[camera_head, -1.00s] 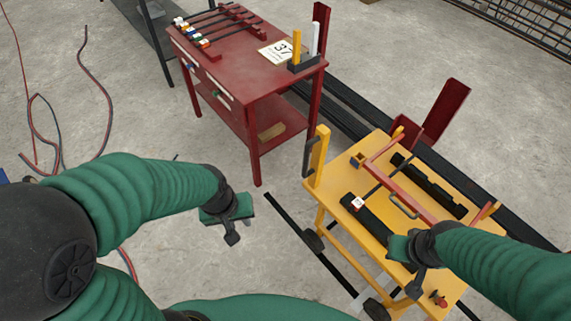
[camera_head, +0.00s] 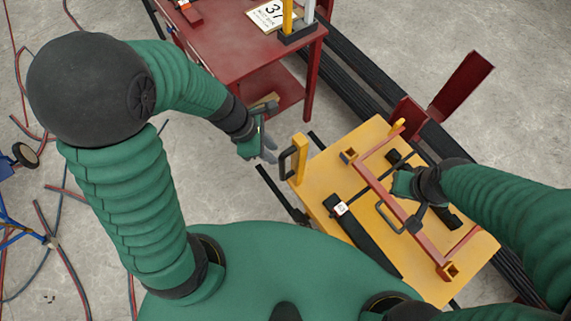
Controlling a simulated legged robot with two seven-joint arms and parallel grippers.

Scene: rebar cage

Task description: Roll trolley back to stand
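The yellow trolley (camera_head: 320,177) stands at the right on the floor. A yellow post with a black handle (camera_head: 287,163) rises at its left corner. A red frame (camera_head: 436,250) and black holders with a white-tagged tool (camera_head: 340,208) are on its top. My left gripper (camera_head: 268,132) looks open and empty, just left of the handle and apart from it. My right gripper (camera_head: 404,198) is above the trolley top by the red frame; its fingers are largely hidden, and I cannot tell whether it touches the frame. I cannot tell which thing is the stand.
A red table (camera_head: 225,45) with a number sign (camera_head: 268,15) stands at the back, beyond my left arm. A dark red upright plate (camera_head: 462,85) stands behind the trolley near long black beams (camera_head: 345,80). Hoses (camera_head: 70,235) lie on the left floor. Floor is clear at the upper right.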

